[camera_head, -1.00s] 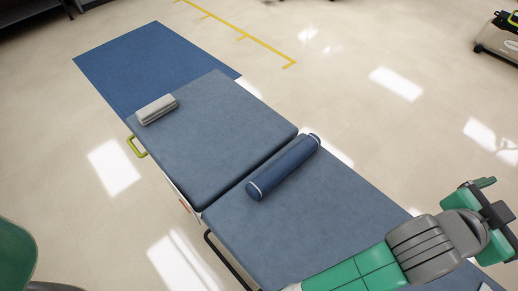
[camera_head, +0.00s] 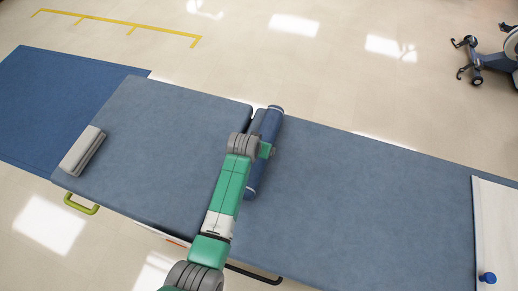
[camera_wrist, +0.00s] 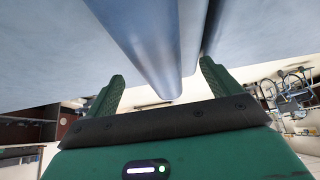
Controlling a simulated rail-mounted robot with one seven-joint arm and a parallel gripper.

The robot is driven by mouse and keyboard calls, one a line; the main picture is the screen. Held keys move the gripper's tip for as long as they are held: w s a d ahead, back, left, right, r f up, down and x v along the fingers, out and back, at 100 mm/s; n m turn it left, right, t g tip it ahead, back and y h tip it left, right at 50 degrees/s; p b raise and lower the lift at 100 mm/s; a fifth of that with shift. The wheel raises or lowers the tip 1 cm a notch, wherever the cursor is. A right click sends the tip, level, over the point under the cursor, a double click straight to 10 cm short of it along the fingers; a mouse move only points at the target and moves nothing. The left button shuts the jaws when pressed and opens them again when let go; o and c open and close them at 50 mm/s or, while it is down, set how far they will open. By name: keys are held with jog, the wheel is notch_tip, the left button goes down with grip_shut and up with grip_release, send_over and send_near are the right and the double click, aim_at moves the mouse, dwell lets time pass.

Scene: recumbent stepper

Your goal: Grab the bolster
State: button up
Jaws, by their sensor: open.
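The bolster (camera_head: 264,147) is a dark blue cylinder with pale bands near its ends. It lies across the blue-grey padded table (camera_head: 330,190), by the gap between the two pads. My arm hides part of its middle in the head view. My gripper (camera_wrist: 158,85) is open, with one green finger on each side of the bolster (camera_wrist: 155,40) in the wrist view. The fingertips look close to its sides. I cannot tell whether they touch it. In the head view the gripper itself is mostly hidden behind the wrist.
A folded grey towel-like roll (camera_head: 82,150) lies on the left pad. A white board (camera_head: 495,225) with a blue knob (camera_head: 487,277) is at the right end. A blue mat (camera_head: 50,105) lies on the floor at left. A wheeled machine (camera_head: 485,60) stands at upper right.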

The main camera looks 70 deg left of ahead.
jog(key=x, duration=0.1)
jog(key=b+x, duration=0.1)
jog(key=x, duration=0.1)
jog(key=b+x, duration=0.1)
jog(key=shift+w+d+f, duration=0.15)
jog(key=shift+f, duration=0.35)
jog(key=shift+w+a+f, duration=0.15)
jog(key=shift+a+f, duration=0.1)
jog(key=shift+c, duration=0.2)
jog(key=c, duration=1.2)
jog(key=shift+o, duration=0.2)
jog(key=shift+r, duration=0.1)
